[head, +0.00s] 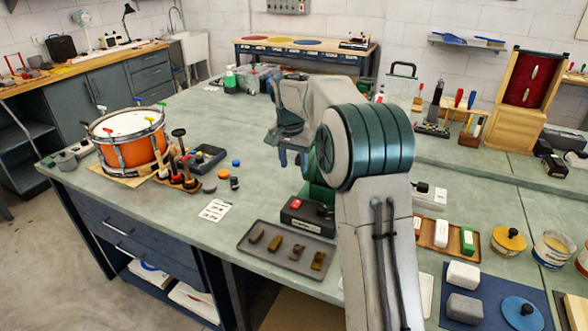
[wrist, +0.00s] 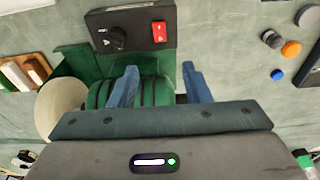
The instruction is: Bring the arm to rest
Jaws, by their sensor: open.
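My gripper (head: 290,157) is in the air over the middle of the bench, pointing down, at the far end of my bent arm. In the wrist view its two blue fingers (wrist: 162,86) stand apart with nothing held between them. Below them is a green machine (wrist: 150,92) with a black control box (wrist: 130,30) that has a knob and a red switch. In the head view this box (head: 306,217) stands just left of my arm, which hides most of the green part.
An orange drum (head: 130,148) stands at the left of the green bench (head: 200,245). A tray (head: 257,258) of small pieces lies in front of the control box. Several pads, jars and blocks crowd the right side. A red-lined wooden case (head: 521,118) stands at the back right.

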